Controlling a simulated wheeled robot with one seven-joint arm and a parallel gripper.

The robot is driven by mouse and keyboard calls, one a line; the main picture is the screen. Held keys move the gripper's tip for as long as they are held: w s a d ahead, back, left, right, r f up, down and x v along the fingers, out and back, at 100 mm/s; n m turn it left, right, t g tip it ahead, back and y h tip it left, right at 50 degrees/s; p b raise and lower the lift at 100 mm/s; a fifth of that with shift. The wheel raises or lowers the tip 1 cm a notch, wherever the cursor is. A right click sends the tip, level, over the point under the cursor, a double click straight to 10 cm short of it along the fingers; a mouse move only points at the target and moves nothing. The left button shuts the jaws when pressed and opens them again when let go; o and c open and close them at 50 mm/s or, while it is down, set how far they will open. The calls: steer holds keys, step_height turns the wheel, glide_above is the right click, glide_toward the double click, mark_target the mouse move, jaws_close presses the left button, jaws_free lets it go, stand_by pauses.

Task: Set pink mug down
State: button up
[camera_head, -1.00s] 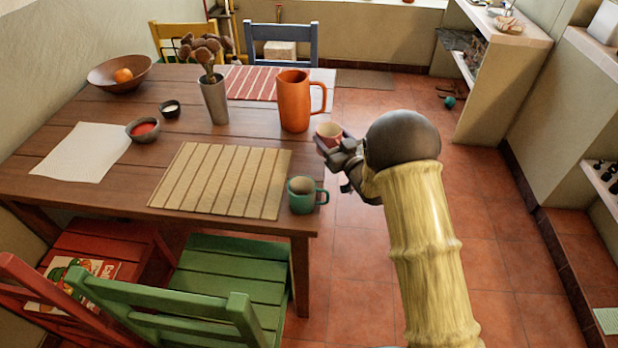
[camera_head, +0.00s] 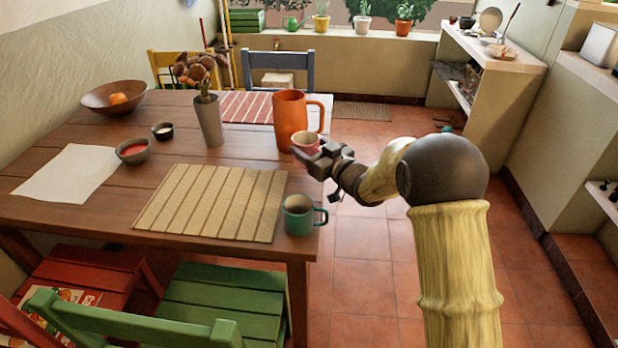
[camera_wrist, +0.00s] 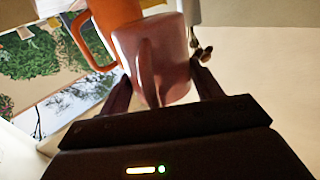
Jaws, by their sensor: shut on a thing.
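The pink mug (camera_head: 304,142) is in my gripper (camera_head: 318,157), over the right edge of the wooden table (camera_head: 150,225), just in front of the orange pitcher (camera_head: 290,112). The head view does not show clearly whether its base touches the table. In the wrist view the pink mug (camera_wrist: 160,62) fills the space between my gripper's two fingers (camera_wrist: 160,88), with its handle facing the camera. The orange pitcher (camera_wrist: 112,14) shows close behind it there. My gripper hides part of the mug in the head view.
A green mug (camera_head: 299,216) stands at the table's right edge, beside a striped placemat (camera_head: 212,203). A grey vase with dried flowers (camera_head: 209,121), two small bowls and a white sheet (camera_head: 68,182) lie further left. Bare wood shows between placemat and pitcher.

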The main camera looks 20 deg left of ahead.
steer(key=shift+f, duration=1.9)
steer(key=shift+f+b, duration=0.7)
steer(key=shift+f, duration=1.25)
steer(key=shift+r, duration=0.1)
steer(key=shift+c, duration=0.2)
steer(key=o, duration=0.8)
steer(key=shift+o, duration=0.2)
steer(key=shift+s+d, duration=0.1)
steer(key=v, duration=1.1)
steer(key=shift+s+d+p, duration=0.15)
steer(key=shift+d+p, duration=0.2)
steer(key=shift+p, duration=0.05)
